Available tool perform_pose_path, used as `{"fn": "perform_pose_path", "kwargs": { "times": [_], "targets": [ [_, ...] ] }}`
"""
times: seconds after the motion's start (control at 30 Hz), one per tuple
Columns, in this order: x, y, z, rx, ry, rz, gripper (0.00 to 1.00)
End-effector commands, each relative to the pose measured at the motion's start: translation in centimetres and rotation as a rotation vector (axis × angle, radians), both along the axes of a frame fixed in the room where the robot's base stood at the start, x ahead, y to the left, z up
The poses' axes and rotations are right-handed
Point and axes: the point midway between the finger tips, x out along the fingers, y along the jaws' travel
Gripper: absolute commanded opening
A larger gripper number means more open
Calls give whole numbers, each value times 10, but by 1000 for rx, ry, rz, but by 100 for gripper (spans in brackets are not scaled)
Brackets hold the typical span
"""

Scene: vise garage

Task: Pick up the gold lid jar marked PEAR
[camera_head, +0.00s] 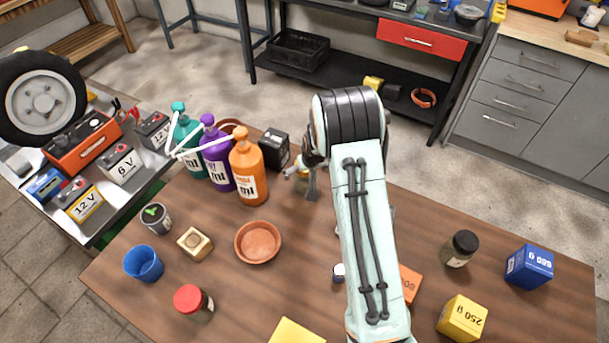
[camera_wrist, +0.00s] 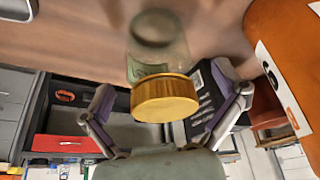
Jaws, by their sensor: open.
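A glass jar with a gold lid (camera_wrist: 165,98) shows in the wrist view, its clear body (camera_wrist: 160,45) beyond the lid. A greenish label is partly visible, but I cannot read its marking. My gripper (camera_wrist: 163,84) is open, with one finger on each side of the jar and gaps visible beside the lid. In the head view, my gripper (camera_head: 303,182) is at the back of the wooden table, right of the orange bottle. My arm hides most of the jar there.
The orange bottle (camera_head: 249,170) stands close by, with purple (camera_head: 217,160) and teal (camera_head: 188,145) bottles further left. A black box (camera_head: 274,148) is just behind. A terracotta saucer (camera_head: 258,242), red-lidded jar (camera_head: 193,300) and dark-lidded jar (camera_head: 461,247) stand nearer the front.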

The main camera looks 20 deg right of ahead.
Motion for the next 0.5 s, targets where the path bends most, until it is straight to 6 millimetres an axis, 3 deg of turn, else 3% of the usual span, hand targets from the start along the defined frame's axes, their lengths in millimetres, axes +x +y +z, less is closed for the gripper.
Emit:
{"fn": "perform_pose_path", "kwargs": {
  "times": [0.13,0.4,0.5],
  "targets": [
    [5,0,-12,0,0,0,96],
    [6,0,-14,0,-1,1,96],
    [6,0,-14,0,-1,1,64]
  ]
}}
